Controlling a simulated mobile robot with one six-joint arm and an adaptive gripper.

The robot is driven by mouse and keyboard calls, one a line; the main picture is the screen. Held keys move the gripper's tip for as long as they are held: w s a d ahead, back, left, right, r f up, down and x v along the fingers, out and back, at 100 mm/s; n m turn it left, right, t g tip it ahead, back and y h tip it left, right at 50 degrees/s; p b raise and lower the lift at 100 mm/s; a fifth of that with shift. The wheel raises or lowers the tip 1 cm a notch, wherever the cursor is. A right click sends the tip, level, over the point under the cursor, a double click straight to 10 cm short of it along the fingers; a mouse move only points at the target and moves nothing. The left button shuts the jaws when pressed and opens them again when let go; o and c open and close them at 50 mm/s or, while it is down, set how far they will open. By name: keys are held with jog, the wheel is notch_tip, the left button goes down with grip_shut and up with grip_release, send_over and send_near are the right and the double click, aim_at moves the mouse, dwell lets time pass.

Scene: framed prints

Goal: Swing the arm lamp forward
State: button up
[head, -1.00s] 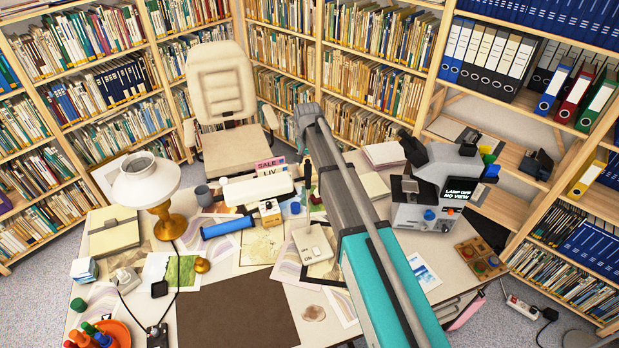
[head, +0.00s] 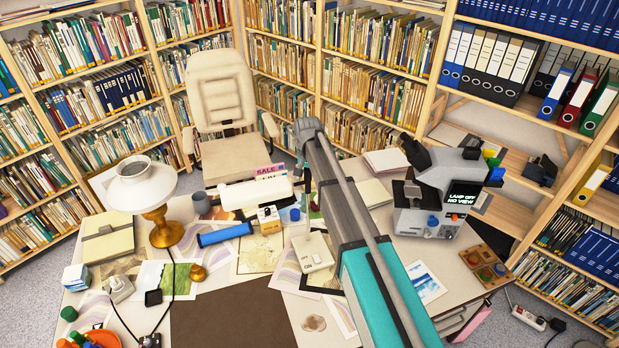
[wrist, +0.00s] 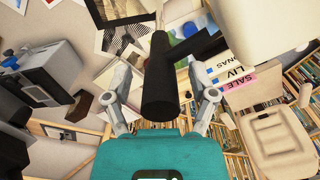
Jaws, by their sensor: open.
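The arm lamp shows in the head view as a long white head (head: 255,192) above the far side of the desk, left of my arm. In the wrist view its pale head (wrist: 245,30) fills the upper right, and a thick black post (wrist: 159,85) with a side branch stands in the middle. My gripper (wrist: 161,85) is open, with one finger on each side of the black post. I cannot tell whether either finger touches it. In the head view my own arm hides the gripper.
The desk is crowded: a white-shaded table lamp (head: 141,187) at left, a microscope (head: 440,190) at right with a "LAMP OFF NO VIEW" screen, papers and boxes between. A cream chair (head: 222,100) stands behind. The brown desk mat (head: 230,325) in front is mostly clear.

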jog(key=c, duration=0.9)
grip_shut()
jog(key=shift+s, duration=0.1)
jog(key=shift+d, duration=0.15)
jog(key=shift+s, duration=0.1)
